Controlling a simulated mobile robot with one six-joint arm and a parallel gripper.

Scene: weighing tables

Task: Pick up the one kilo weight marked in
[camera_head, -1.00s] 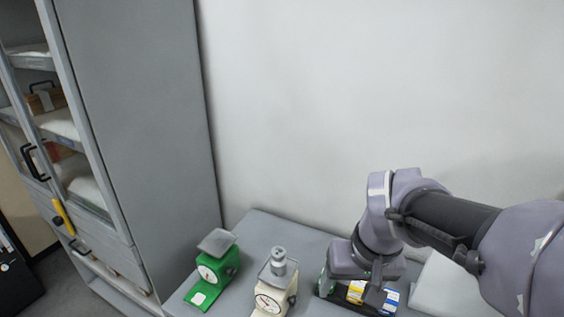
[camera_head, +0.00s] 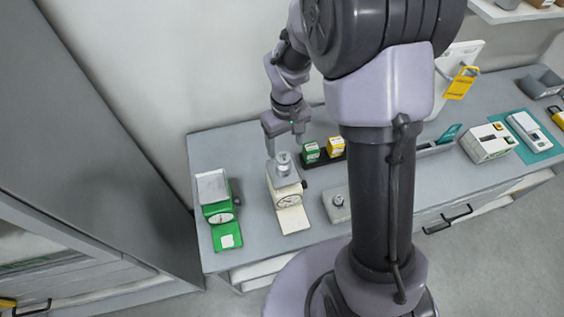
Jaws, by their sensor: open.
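A silver metal weight (camera_head: 284,160) stands upright on the pan of the cream dial scale (camera_head: 288,198). Any marking on it is too small to read. My gripper (camera_head: 284,146) is open and points down just above and behind the weight, with one finger towards each side of it. I cannot tell whether the fingers reach beside its knob. A second small metal piece (camera_head: 338,200) sits on a grey block to the right, partly beside my arm; I cannot tell whether it is a weight.
A green dial scale (camera_head: 222,214) with an empty pan stands at the left end of the grey table (camera_head: 160,0). A green box (camera_head: 310,152) and a yellow box (camera_head: 336,147) stand close right of my gripper. A white device (camera_head: 488,143) is further right. A grey cabinet is at left.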

